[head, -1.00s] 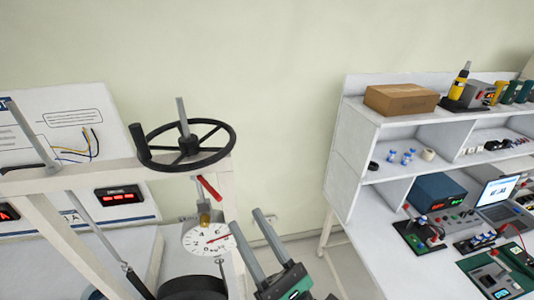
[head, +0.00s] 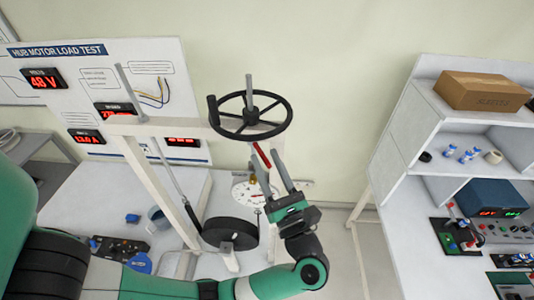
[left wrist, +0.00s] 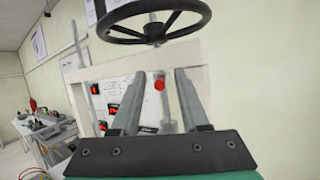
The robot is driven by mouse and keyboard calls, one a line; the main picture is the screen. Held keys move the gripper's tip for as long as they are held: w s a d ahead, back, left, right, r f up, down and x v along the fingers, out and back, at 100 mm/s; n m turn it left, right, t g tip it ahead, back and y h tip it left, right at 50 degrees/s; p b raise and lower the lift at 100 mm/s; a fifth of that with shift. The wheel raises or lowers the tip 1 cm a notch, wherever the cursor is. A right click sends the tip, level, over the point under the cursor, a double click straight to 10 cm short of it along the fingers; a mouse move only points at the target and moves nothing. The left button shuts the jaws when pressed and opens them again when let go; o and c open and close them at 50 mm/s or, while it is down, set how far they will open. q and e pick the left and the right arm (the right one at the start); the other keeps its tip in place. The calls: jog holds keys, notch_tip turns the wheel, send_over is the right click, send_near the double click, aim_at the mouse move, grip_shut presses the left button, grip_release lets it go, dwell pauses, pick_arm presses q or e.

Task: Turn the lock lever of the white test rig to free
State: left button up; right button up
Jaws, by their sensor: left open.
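The red lock lever (head: 262,155) sits under the crossbeam of the white test rig (head: 170,128), slanting down to the right in the head view. In the left wrist view its round red end (left wrist: 159,86) shows between my fingers. My left gripper (head: 265,155) is open, its fingertips close to the lever with one on either side in the picture. It also shows in the left wrist view (left wrist: 159,74). I cannot tell whether a finger touches the lever. My right gripper is not in view.
A black handwheel (head: 250,117) stands on the crossbeam, just above my fingers. A white dial gauge (head: 244,193) and a dark drum (head: 230,232) are below. A shelved bench (head: 395,150) stands to the right, with free space between.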

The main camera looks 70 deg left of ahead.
pick_arm(q)
jog(key=shift+a, duration=0.2)
grip_shut()
jog(key=shift+r, duration=0.1)
dwell(1.2)
